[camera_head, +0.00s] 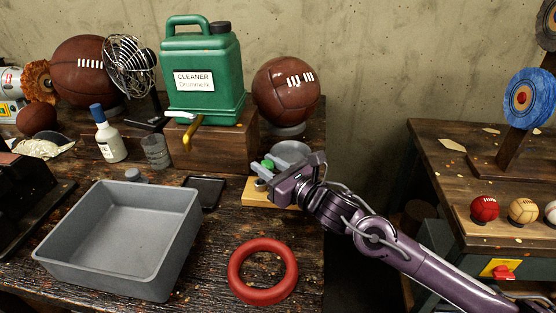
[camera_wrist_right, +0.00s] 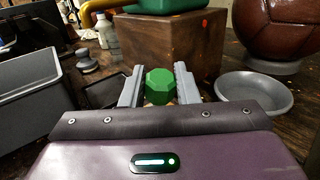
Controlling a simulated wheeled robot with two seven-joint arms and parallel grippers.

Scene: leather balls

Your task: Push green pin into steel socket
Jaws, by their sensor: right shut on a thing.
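The green pin (camera_head: 268,163) shows as a small green piece between the fingers of my right gripper (camera_head: 264,173). In the right wrist view its faceted green head (camera_wrist_right: 160,84) sits between the two grey fingers of the right gripper (camera_wrist_right: 159,88), which are shut on it. Below the fingers is a light wooden block (camera_head: 252,195) with a small grey metal piece (camera_head: 259,184) on it, likely the steel socket. The gripper hides most of the block and the pin's lower end, so I cannot tell whether pin and socket touch. My left gripper is not in view.
A grey dish (camera_head: 291,151) stands just behind the gripper. A wooden box (camera_head: 221,148) bearing a green cleaner canister (camera_head: 203,75) is behind the block. A black phone-like slab (camera_head: 204,191), a grey tray (camera_head: 118,240) and a red ring (camera_head: 262,271) lie nearby.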

